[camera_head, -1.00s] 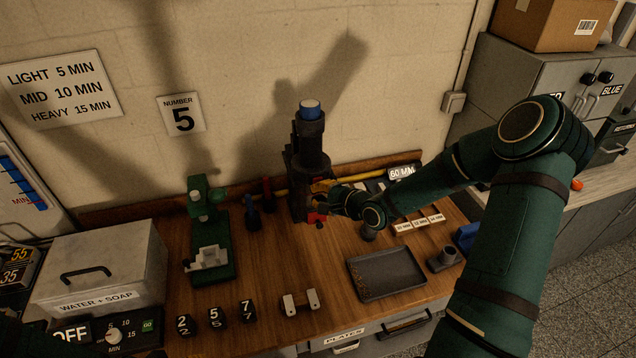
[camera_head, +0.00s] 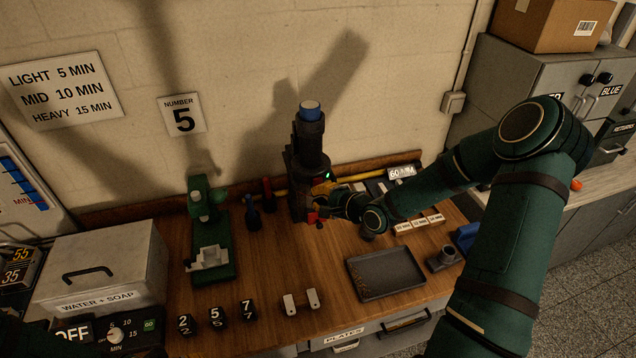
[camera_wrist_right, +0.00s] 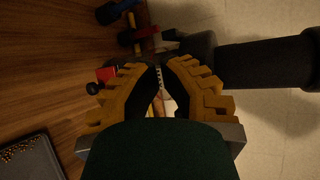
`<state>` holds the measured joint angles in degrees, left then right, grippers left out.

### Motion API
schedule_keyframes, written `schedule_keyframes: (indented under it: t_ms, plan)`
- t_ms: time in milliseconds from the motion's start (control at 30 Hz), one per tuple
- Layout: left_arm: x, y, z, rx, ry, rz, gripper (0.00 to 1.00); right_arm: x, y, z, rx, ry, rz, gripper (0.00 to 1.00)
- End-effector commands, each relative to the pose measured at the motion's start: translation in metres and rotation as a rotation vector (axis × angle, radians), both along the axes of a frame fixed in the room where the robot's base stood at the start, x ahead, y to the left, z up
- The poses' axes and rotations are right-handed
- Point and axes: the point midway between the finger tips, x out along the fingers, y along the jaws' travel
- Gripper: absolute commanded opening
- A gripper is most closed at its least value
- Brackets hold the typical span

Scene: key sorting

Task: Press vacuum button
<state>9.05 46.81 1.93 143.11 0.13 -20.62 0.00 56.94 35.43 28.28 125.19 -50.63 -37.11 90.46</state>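The black upright machine (camera_head: 308,160) with a blue-and-white top stands at the back of the wooden bench. A small green light (camera_head: 327,176) glows on its side, facing my right gripper. I cannot make out a separate vacuum button; the gripper covers that part. My right gripper (camera_head: 322,190) is at the machine's right side, its yellow fingers up against or very near it. In the right wrist view, the fingertips (camera_wrist_right: 160,66) are drawn together, with nothing clearly held. Contact with the machine cannot be told for sure. My left gripper is out of view.
A dark tray (camera_head: 385,273) with brown grains lies at the front right. Number blocks (camera_head: 216,316) stand at the front edge.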

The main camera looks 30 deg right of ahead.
Motion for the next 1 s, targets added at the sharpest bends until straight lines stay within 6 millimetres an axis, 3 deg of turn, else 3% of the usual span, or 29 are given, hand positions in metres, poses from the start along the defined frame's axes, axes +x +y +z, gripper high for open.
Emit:
schedule_keyframes:
  t_ms: [467,1000]
  plan:
    - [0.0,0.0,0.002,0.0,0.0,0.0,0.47,-0.008,0.001,0.0,0.0,0.0,-0.001,0.0]
    - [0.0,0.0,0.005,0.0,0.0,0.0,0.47,-0.055,0.013,0.0,0.0,0.001,-0.001,0.0]
